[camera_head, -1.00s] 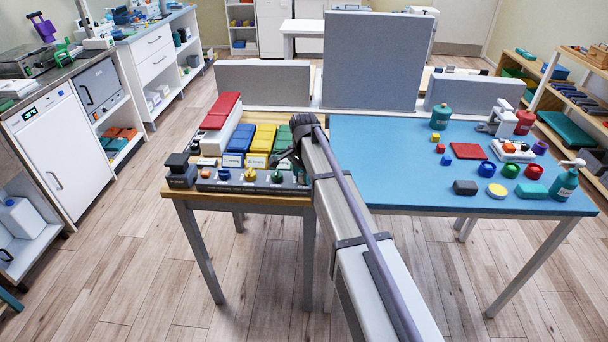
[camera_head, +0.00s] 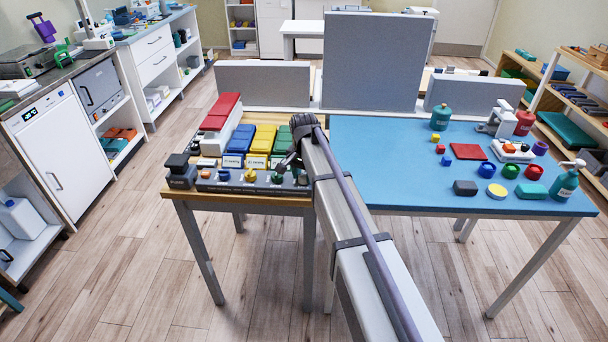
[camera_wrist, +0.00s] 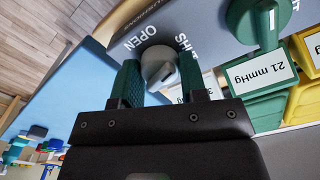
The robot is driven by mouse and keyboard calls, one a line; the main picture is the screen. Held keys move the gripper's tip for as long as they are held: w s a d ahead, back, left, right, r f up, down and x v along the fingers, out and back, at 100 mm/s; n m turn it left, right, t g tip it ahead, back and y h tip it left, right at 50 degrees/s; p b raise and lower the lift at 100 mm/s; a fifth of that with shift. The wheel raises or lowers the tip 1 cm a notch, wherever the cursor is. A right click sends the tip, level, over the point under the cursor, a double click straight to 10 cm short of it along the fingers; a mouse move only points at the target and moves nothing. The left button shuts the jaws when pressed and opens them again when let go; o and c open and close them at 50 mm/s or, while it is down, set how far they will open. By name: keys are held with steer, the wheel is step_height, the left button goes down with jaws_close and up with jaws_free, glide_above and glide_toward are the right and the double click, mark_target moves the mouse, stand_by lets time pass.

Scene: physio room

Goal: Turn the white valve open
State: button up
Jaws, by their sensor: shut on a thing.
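The white valve (camera_wrist: 158,66) is a round pale knob with a raised grip ridge, on a grey panel (camera_wrist: 195,25). In the wrist view the word OPEN is printed at its upper left and SHUT at its right. The knob's ridge lies at a slant; its exact setting is hard to read. My gripper (camera_wrist: 159,72) has its two green fingers shut on the knob, one at each side. In the head view my gripper (camera_head: 296,163) is at the right end of the panel, and my arm hides the white valve.
A green valve (camera_wrist: 262,22) sits close beside the white one. Green and yellow bins, one labelled 21 mmHg (camera_wrist: 262,74), stand behind the panel. A blue-topped table (camera_head: 400,180) with bottles and small objects is at the right.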

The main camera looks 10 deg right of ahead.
steer(key=n, duration=1.3)
steer(key=shift+n, duration=0.4)
stand_by(0.3)
steer(key=o, duration=0.9)
step_height(320, 180, up, 11)
steer(key=p, duration=1)
steer(key=shift+f+p, duration=0.1)
steer(key=shift+p, duration=0.3)
